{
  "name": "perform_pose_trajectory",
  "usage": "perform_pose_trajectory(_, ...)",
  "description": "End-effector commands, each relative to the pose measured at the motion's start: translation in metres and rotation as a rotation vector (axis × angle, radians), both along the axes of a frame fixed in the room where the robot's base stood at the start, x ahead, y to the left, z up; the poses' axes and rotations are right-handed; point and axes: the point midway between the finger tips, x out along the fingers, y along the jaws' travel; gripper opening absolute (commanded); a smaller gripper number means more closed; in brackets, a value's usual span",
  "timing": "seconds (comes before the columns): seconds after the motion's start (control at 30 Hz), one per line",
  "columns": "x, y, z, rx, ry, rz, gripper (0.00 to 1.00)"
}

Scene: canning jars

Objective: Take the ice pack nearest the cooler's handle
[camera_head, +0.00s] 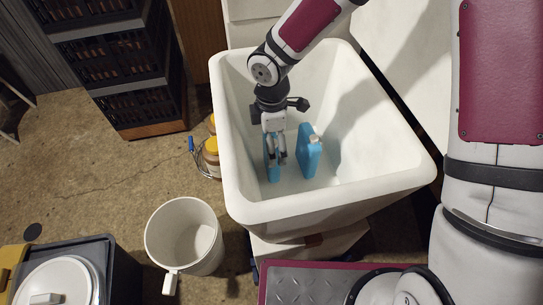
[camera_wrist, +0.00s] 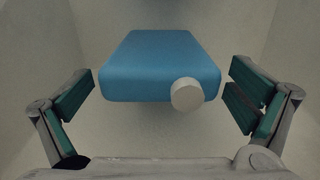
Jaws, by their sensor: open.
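Two blue ice packs stand on edge inside a deep white tub, the likely cooler (camera_head: 395,150). My gripper (camera_head: 276,160) reaches down into the tub over the left ice pack (camera_head: 272,172), partly hiding it. The right ice pack (camera_head: 309,155), with a pale cap on top, stands a little to the right, apart from my fingers. In the wrist view one blue ice pack (camera_wrist: 160,65) with a round whitish cap lies between my open fingers (camera_wrist: 163,88), with a gap on each side. I cannot make out a handle on the tub.
The tub's tall walls surround my gripper. Jars with yellow lids (camera_head: 211,145) stand against its left outside. A white mug-like pail (camera_head: 185,235) stands on the floor, lower left. Stacked dark crates (camera_head: 125,55) are at upper left. Bare floor lies between.

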Motion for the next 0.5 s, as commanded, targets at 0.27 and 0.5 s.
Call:
perform_pose_trajectory(0.27, 0.0001, -0.0001, 0.001, 0.0, 0.0, 0.0, 0.55)
perform_pose_trajectory(0.5, 0.0002, 0.0, 0.0011, 0.0, -0.001, 0.0, 0.22)
